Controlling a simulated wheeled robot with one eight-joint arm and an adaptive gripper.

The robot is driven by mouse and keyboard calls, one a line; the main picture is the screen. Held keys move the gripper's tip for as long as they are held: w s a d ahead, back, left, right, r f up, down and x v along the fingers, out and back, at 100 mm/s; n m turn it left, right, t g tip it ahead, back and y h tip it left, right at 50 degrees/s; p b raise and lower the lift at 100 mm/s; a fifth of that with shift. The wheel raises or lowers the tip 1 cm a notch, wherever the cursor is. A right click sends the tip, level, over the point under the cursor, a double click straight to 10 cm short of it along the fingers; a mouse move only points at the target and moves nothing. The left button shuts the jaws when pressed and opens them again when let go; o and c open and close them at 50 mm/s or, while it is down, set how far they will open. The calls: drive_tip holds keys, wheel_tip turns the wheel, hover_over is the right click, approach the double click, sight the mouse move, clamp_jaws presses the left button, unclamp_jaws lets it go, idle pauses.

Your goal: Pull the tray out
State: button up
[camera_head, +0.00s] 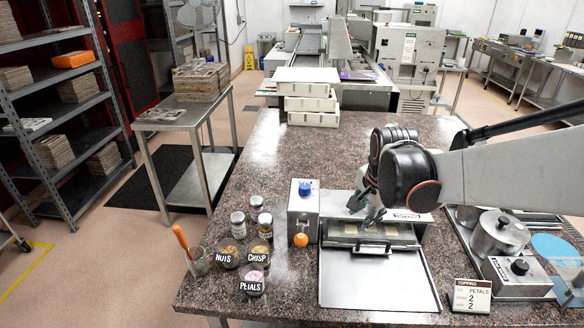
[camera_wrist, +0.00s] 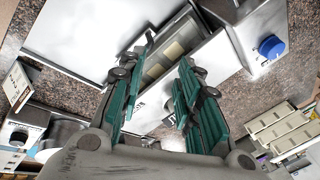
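The tray (camera_head: 345,231) sits inside the low metal machine (camera_head: 408,217), with pale square pieces showing in its opening. A bar handle (camera_head: 373,249) shows at the front of the opening, above the flat silver plate (camera_head: 378,285). My gripper (camera_head: 373,214) hangs above the machine front, its fingers pointing down, just behind the handle in the picture. In the wrist view the green-padded fingers of my gripper (camera_wrist: 168,58) are spread, with the pale squares of the tray (camera_wrist: 163,59) seen between them. Nothing is held. I cannot tell whether a finger touches the machine.
Topping jars (camera_head: 253,280) are further left. A topping card (camera_head: 472,296) and a pot (camera_head: 497,235) stand to the right. White stacked trays (camera_head: 310,104) are behind.

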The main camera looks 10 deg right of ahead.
drive_tip(key=d+m+g+p, duration=0.1)
drive_tip(key=d+m+p, duration=0.2)
drive_tip(key=d+m, duration=0.25)
drive_tip(key=m+b, duration=0.2)
drive_tip(key=b, duration=0.1)
approach(372, 242)
drive_tip(key=shift+n+g, duration=0.25)
drive_tip(key=shift+g, duration=0.05)
drive_tip(key=x, duration=0.5)
drive_tip(key=w+x, duration=0.1)
drive_tip(key=x, duration=0.2)
drive_tip(key=shift+d+r, duration=0.1)
drive_tip(key=shift+r, duration=0.05)
clamp_jaws()
